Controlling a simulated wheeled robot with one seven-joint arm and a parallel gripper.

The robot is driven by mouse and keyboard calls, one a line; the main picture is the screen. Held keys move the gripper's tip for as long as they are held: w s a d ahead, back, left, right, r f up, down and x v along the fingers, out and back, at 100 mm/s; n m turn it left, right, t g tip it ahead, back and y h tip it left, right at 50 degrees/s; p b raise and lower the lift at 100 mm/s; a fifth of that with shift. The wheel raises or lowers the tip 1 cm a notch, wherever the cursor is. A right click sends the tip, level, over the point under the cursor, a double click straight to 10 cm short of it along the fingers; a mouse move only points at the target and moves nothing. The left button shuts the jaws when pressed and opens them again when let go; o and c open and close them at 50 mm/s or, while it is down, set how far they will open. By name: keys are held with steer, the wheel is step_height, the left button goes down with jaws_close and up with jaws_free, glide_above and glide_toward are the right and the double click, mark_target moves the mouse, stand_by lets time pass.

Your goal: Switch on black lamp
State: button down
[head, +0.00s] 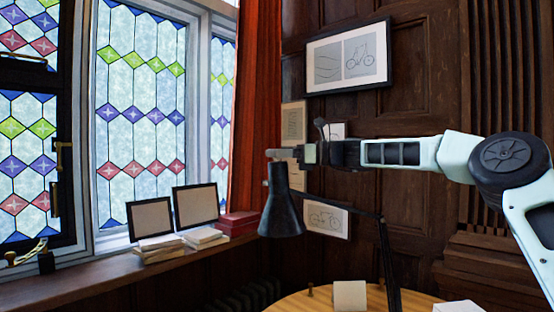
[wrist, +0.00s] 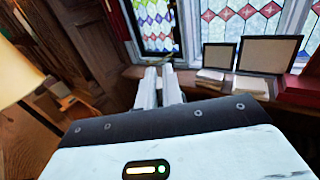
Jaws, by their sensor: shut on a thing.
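The black lamp (head: 282,212) has a dark bell-shaped shade pointing down, with a thin jointed arm running right and down to the wooden table. No glow shows at the shade. My gripper (head: 279,155) reaches in from the right, with its fingers at the narrow top of the shade, shut on the lamp there. The exact part between the fingers is too small to tell. In the wrist view my gripper (wrist: 160,84) shows two pale fingers close together with a narrow dark gap; the lamp cannot be made out there.
A round wooden table (head: 300,301) with a pale block (head: 350,295) stands below. A windowsill (head: 90,276) holds two dark-framed panels, paper stacks and a red box (head: 238,222). A red curtain (head: 257,100) and panelled wall are behind. A cream shape (wrist: 14,75) fills the wrist view's left edge.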

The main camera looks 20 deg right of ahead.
steer(key=m+t+b, duration=0.1)
steer(key=b, duration=0.1)
steer(key=f+m+t+h+b, duration=0.1)
steer(key=b, duration=0.1)
steer(key=shift+s+t, duration=0.15)
steer(key=shift+t, duration=0.15)
steer(key=m+t+h+b, duration=0.1)
steer(key=b, duration=0.1)
steer(key=m+t+h+b, duration=0.1)
steer(key=t+h+b, duration=0.1)
steer(key=shift+a+r+m+t+b, duration=0.1)
steer(key=shift+r+m+t+b, duration=0.05)
steer(key=shift+m+t+b, duration=0.15)
steer(key=m+t+h+b, duration=0.2)
steer(key=h, duration=0.1)
steer(key=shift+r+h, duration=0.2)
steer(key=shift+h, duration=0.1)
steer(key=shift+r+m+t+h+b, duration=0.2)
steer(key=shift+m+t+h+b, duration=0.75)
steer(key=shift+m+h, duration=1.35)
steer(key=shift+t+h+p, duration=0.3)
steer(key=shift+t+h, duration=0.05)
steer(key=shift+h, duration=0.35)
steer(key=c, duration=1.6)
jaws_free()
steer(key=shift+o, duration=0.2)
